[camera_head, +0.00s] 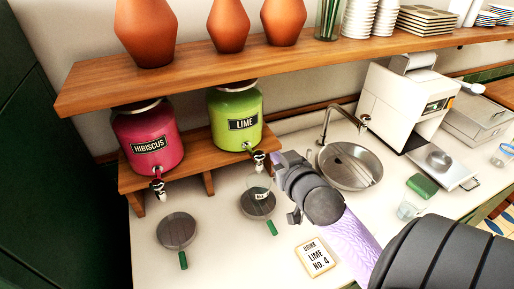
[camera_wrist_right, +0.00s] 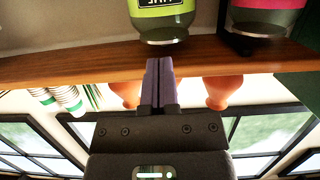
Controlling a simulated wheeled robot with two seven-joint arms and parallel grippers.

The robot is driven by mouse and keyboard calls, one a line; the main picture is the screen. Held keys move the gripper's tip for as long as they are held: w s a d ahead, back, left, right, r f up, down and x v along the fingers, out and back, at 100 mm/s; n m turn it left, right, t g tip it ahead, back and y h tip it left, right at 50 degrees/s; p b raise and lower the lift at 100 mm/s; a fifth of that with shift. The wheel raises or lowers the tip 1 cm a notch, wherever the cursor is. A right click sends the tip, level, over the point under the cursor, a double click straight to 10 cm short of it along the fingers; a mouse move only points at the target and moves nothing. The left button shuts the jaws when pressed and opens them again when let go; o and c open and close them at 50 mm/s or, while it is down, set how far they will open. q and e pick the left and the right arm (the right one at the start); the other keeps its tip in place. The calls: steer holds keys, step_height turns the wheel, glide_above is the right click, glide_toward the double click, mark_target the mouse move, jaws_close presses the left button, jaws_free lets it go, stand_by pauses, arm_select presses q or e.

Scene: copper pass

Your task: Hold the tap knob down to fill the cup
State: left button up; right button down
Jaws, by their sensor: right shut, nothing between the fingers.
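The lime dispenser (camera_head: 236,115), a green jar labelled LIME, stands on a wooden ledge in the head view. Its tap (camera_head: 259,157) points down at the front, with a dark knob. A clear cup (camera_head: 258,185) is beneath this tap on a round grey drip tray (camera_head: 257,206) with a green handle. Any liquid in the cup is too small to tell. My right gripper (camera_head: 277,160) is shut and empty, its fingertips just right of the tap; I cannot tell if they touch the knob. The right wrist view shows the closed fingers (camera_wrist_right: 160,65) and the green jar (camera_wrist_right: 165,20), inverted. My left gripper is out of view.
A hibiscus dispenser (camera_head: 149,140) stands to the left, above another drip tray (camera_head: 177,231). An order card (camera_head: 315,257) reads LIME No. 4. A wooden shelf (camera_head: 180,75) with vases overhangs the dispensers. A sink (camera_head: 350,166) and another glass (camera_head: 408,210) are to the right.

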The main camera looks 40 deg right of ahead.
glide_above(260, 157)
steer(key=s, duration=0.1)
step_height(260, 157, down, 2)
steer(key=f, duration=0.1)
steer(key=f+b, duration=0.1)
steer(key=f, duration=0.2)
steer(key=shift+w+f, duration=0.2)
steer(key=shift+w, duration=0.05)
step_height(260, 157, down, 2)
steer(key=shift+b, duration=0.65)
stand_by(3.4)
